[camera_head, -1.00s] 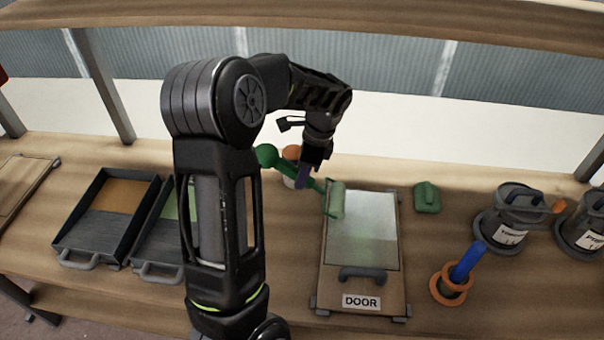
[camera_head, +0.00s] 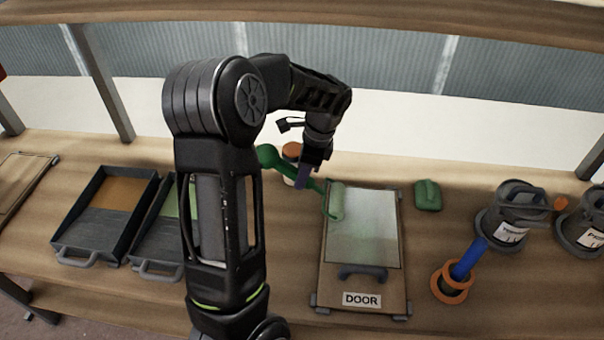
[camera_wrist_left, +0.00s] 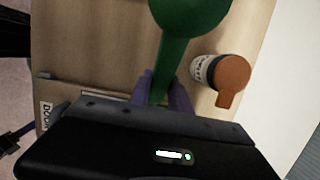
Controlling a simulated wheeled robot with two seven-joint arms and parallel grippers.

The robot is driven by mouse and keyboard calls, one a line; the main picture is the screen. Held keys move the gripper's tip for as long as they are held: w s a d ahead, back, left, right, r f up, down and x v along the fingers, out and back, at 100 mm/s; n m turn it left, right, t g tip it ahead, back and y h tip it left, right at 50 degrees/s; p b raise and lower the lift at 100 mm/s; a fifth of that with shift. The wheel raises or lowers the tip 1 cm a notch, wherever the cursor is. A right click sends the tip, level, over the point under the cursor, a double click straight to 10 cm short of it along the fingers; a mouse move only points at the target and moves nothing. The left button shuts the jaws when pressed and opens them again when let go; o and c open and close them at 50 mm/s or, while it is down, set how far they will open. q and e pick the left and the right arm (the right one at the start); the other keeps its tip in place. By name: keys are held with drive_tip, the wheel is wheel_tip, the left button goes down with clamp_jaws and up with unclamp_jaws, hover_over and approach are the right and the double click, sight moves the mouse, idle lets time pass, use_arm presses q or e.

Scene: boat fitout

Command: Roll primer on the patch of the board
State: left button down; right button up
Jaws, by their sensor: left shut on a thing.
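The board labelled DOOR (camera_head: 361,300) lies on the bench with a pale patch (camera_head: 375,225) on it, faintly green in places. My left gripper (camera_head: 303,178) is shut on the green handle of a paint roller (camera_head: 336,202). The roller's pale green sleeve is at the upper left edge of the patch; whether it touches cannot be told. In the left wrist view the green roller handle (camera_wrist_left: 188,18) runs between the purple fingers (camera_wrist_left: 163,92). The sleeve is hidden there. A tray with green paint (camera_head: 168,215) is partly hidden behind my left arm. My right gripper is not in view.
A tray with orange-brown paint (camera_head: 108,195) stands at the left. A small orange-lidded jar (camera_head: 291,152) is behind the gripper. A green block (camera_head: 427,195), a blue-handled tool in an orange ring (camera_head: 465,262) and dark grey cans (camera_head: 512,220) stand right of the board.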

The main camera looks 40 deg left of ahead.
sight(318, 187)
use_arm(q)
drive_tip(key=shift+f, duration=0.4)
drive_tip(key=shift+w+d, duration=0.1)
drive_tip(key=w+d, duration=0.2)
drive_tip(key=d, duration=0.1)
drive_tip(key=shift+w+d+r, duration=0.15)
drive_tip(key=shift+w, duration=0.1)
drive_tip(key=shift+w+d, duration=0.1)
drive_tip(key=shift+d, duration=0.05)
drive_tip(key=shift+d, duration=0.1)
drive_tip(key=shift+w+d+p, duration=0.2)
drive_tip(key=shift+w+d, duration=0.55)
drive_tip(key=shift+d, duration=0.15)
drive_tip(key=shift+w+d+p, duration=0.15)
drive_tip(key=shift+w+d, duration=0.55)
drive_tip(key=shift+d, duration=0.2)
drive_tip(key=shift+f, duration=0.2)
